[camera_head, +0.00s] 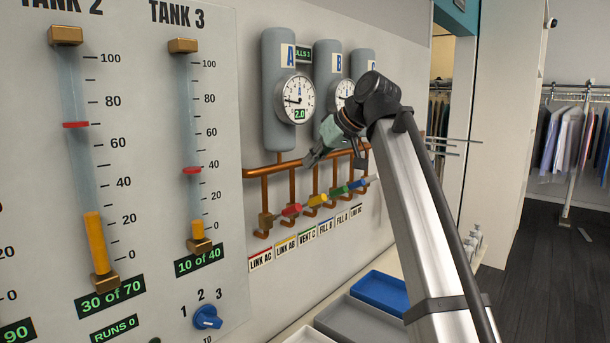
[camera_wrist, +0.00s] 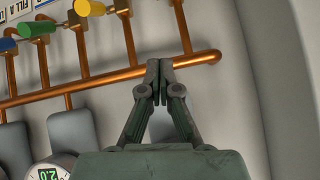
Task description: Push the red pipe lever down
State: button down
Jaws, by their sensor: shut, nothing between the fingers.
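The red pipe lever (camera_head: 291,210) is the leftmost of a row of coloured levers on copper pipes, above the LINK AC label in the head view. It sticks out from its valve with its handle tilted slightly upward. It does not show in the wrist view. My gripper (camera_head: 309,161) is above the red lever, near the horizontal copper pipe, and looks apart from the lever. In the wrist view my gripper (camera_wrist: 159,67) has its fingertips together with nothing between them, in front of the copper pipe (camera_wrist: 200,58); I cannot tell whether they touch it.
The yellow lever (camera_head: 317,201), green lever (camera_head: 338,191) and blue lever (camera_head: 357,184) stand close to the right of the red one. Grey tanks with gauges (camera_head: 294,98) rise above the pipe. A blue tray (camera_head: 381,291) and a grey tray (camera_head: 352,318) lie below.

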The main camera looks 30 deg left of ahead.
jog(key=p, duration=0.2)
send_over(286, 212)
jog(key=w, duration=0.3)
notch_tip(286, 212, down, 6)
jog(key=f, duration=0.1)
jog(key=s+d+f, duration=0.1)
jog(key=f+p, duration=0.1)
jog(key=shift+s+d, duration=0.3)
jog(key=shift+d+f, duration=0.1)
jog(key=shift+f, duration=0.25)
jog(key=shift+s+f, duration=0.1)
